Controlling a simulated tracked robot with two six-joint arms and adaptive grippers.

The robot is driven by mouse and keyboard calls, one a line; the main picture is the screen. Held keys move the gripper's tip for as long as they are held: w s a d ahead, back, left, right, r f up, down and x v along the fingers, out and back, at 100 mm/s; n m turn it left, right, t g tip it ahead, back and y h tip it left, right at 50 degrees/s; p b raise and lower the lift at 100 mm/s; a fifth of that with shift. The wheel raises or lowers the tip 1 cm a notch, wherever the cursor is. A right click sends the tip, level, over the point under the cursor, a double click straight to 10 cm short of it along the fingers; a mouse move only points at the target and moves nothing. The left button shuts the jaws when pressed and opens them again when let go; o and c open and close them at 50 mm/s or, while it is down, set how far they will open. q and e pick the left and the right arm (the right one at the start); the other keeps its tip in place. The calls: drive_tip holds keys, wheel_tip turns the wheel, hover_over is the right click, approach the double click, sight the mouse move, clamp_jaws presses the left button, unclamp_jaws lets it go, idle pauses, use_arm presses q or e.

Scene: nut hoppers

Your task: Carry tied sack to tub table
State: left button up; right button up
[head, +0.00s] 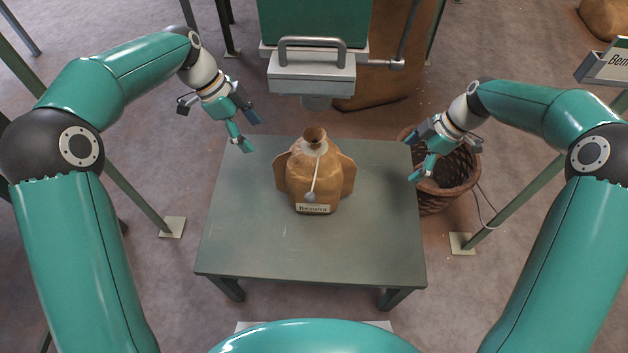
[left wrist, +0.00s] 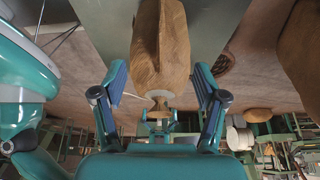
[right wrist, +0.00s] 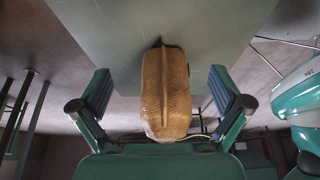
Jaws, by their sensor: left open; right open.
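The tied sack (head: 316,178) is tan, with a gathered neck, a pale tie with a hanging seal and a label reading "Bennetra". It stands upright on the grey-green table (head: 370,245), with an ear-like flap on each side. My left gripper (head: 246,132) is open and empty, left of the sack and apart from it. My right gripper (head: 412,160) is open and empty, to the right of the sack. The sack also shows between the open fingers in the left wrist view (left wrist: 160,45) and in the right wrist view (right wrist: 165,95). I cannot make out a tub.
A green hopper (head: 315,25) with a grey handled outlet hangs just behind the table. A wicker basket (head: 455,180) stands on the floor at the table's right. Green posts with floor plates stand on both sides. The table's front half is clear.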

use_arm(q)
drive_tip(key=shift+s+a, duration=0.1)
drive_tip(key=shift+a, duration=0.3)
use_arm(e)
drive_tip(key=shift+w+a, duration=0.15)
drive_tip(key=shift+a, duration=0.3)
approach(343, 172)
wheel_tip(343, 172, down, 3)
drive_tip(key=f, duration=0.1)
drive_tip(key=a+f, duration=0.1)
drive_tip(key=w+a+f, duration=0.1)
drive_tip(key=f, duration=0.1)
drive_tip(key=shift+a, duration=0.25)
use_arm(q)
drive_tip(key=x, duration=1.6)
drive_tip(key=shift+d+f, duration=0.15)
drive_tip(key=shift+f, duration=0.25)
use_arm(e)
drive_tip(key=shift+a+f, duration=0.2)
drive_tip(key=shift+f, duration=0.25)
